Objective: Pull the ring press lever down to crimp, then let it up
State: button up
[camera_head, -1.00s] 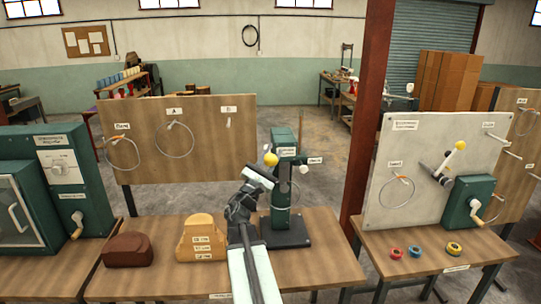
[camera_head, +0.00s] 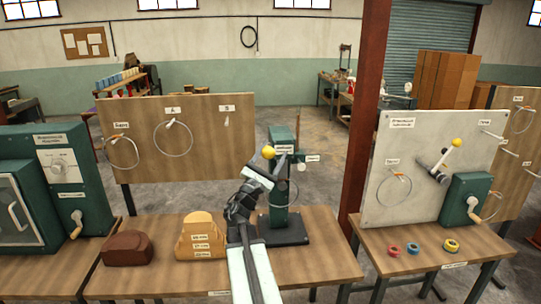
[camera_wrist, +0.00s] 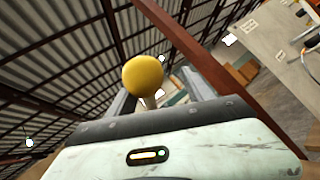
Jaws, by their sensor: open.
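The ring press (camera_head: 281,135) is a green column on a dark base (camera_head: 287,229) on the middle bench. Its lever ends in a yellow knob (camera_head: 268,152), raised near the top of the column. My gripper (camera_head: 270,164) is open, close in front of the press and just below the knob in the head view. In the wrist view the knob (camera_wrist: 143,75) shows between the open fingers, with a short pale stem under it. I cannot tell whether the fingers touch it. My gripper hides part of the column and the lever's arm.
A brown block (camera_head: 127,248) and a tan stepped block (camera_head: 201,237) lie left of the press. A wooden board (camera_head: 210,150) with wire rings stands behind. A red post (camera_head: 367,130) and a pale panel (camera_head: 400,150) with another yellow-knobbed lever stand right.

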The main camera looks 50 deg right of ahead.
dwell(0.4)
jog(key=shift+a+f, duration=0.1)
jog(key=shift+f, duration=0.05)
jog(key=b+v, duration=0.4)
jog(key=v, duration=0.3)
jog(key=shift+a, duration=0.2)
